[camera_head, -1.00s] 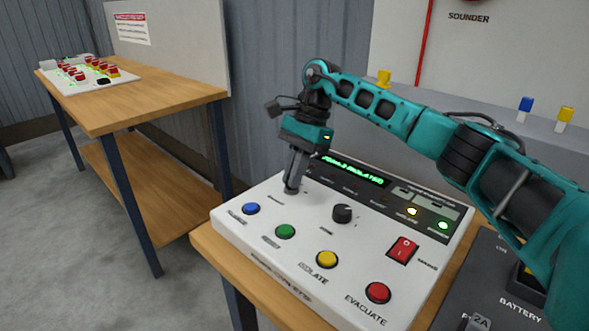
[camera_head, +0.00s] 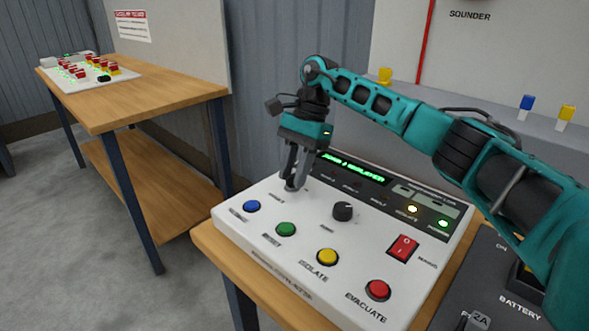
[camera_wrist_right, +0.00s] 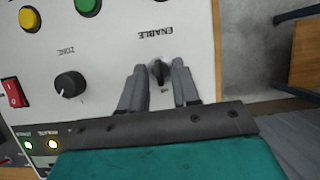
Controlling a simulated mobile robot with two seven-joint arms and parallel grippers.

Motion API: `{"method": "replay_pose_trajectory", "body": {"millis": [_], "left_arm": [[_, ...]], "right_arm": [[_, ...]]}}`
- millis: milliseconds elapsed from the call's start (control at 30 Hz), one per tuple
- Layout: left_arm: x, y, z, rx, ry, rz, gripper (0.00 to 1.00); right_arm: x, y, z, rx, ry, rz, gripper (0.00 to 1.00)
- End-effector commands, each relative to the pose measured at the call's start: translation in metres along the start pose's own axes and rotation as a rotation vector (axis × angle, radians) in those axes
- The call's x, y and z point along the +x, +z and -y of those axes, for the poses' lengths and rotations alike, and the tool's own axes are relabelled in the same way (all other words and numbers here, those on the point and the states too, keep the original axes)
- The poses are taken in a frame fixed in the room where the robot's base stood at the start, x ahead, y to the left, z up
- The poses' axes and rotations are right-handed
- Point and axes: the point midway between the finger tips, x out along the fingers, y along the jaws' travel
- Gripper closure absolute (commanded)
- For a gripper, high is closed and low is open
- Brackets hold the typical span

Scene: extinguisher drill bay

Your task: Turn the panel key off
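The panel key is a small dark key switch (camera_wrist_right: 158,72) beside the word ENABLE on the white control panel (camera_head: 245,232). It shows between my right fingers in the right wrist view. In the head view it is mostly hidden by the fingers. My right gripper (camera_head: 296,184) is open, pointing down at the panel's far left part. In the right wrist view its fingers (camera_wrist_right: 158,88) stand on either side of the key, with a gap to each side. I cannot tell how far down they reach along it. My left gripper is not in view.
The panel also carries a black zone knob (camera_head: 343,211), blue (camera_head: 252,206), green (camera_head: 286,229), yellow (camera_head: 327,257) and red (camera_head: 378,290) buttons, and a red rocker switch (camera_head: 403,247). A green text display (camera_head: 352,166) lies behind. A dark battery box (camera_head: 500,285) stands right.

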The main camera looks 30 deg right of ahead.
Motion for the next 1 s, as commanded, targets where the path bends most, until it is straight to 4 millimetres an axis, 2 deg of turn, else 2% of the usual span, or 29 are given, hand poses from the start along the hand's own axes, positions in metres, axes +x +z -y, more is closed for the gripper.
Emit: {"method": "replay_pose_trajectory", "body": {"millis": [233,367,467,800,1000], "left_arm": [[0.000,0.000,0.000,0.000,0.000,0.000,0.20],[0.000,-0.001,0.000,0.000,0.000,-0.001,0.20],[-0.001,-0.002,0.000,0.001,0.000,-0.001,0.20],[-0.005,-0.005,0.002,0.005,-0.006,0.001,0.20],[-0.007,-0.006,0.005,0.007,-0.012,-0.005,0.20]], "right_arm": [[0.000,0.000,0.000,0.002,0.001,0.000,0.68],[-0.010,0.000,0.000,0.002,0.000,0.000,0.68],[-0.027,0.000,0.000,0.002,-0.003,0.000,0.68],[-0.103,0.001,0.001,0.002,-0.002,0.000,0.68],[-0.125,0.001,0.000,0.001,0.000,0.001,0.68]]}}
